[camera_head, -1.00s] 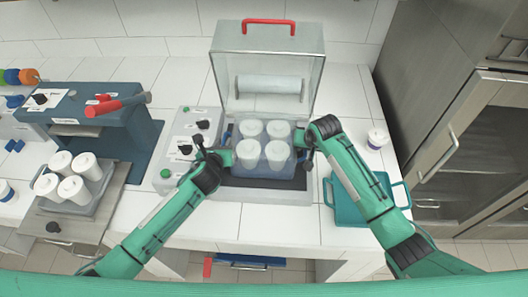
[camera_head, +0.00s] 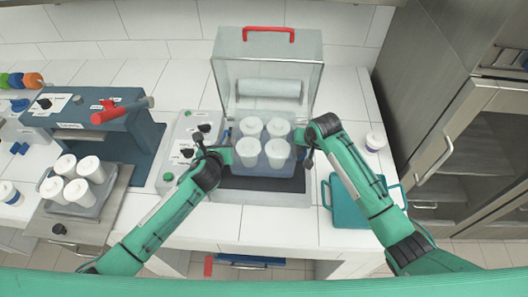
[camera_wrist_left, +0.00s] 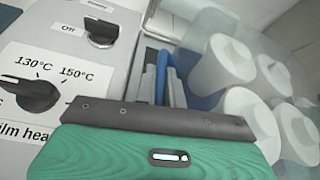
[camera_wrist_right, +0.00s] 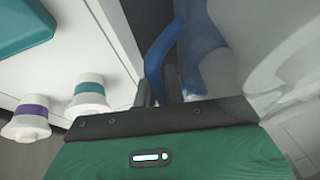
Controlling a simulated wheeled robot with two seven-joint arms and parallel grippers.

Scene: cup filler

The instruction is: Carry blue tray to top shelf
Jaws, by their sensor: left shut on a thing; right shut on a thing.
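The blue tray (camera_head: 263,166) is translucent and holds several white cups (camera_head: 277,153). It is at the front of the clear-hooded machine (camera_head: 268,62), over its dark plate (camera_head: 262,185). My left gripper (camera_head: 225,157) is shut on the tray's left handle, which shows blue in the left wrist view (camera_wrist_left: 171,78). My right gripper (camera_head: 301,143) is shut on the right handle, which shows in the right wrist view (camera_wrist_right: 158,55). The tray looks level. Whether its underside touches the plate is hard to tell. No top shelf can be clearly made out.
A grey cabinet with a glass door (camera_head: 490,150) stands at the right. A teal tray (camera_head: 348,205) and a cup-like piece (camera_head: 375,141) are right of the machine. A control box (camera_head: 190,145) is close on the left; a second cup tray (camera_head: 78,203) is further left.

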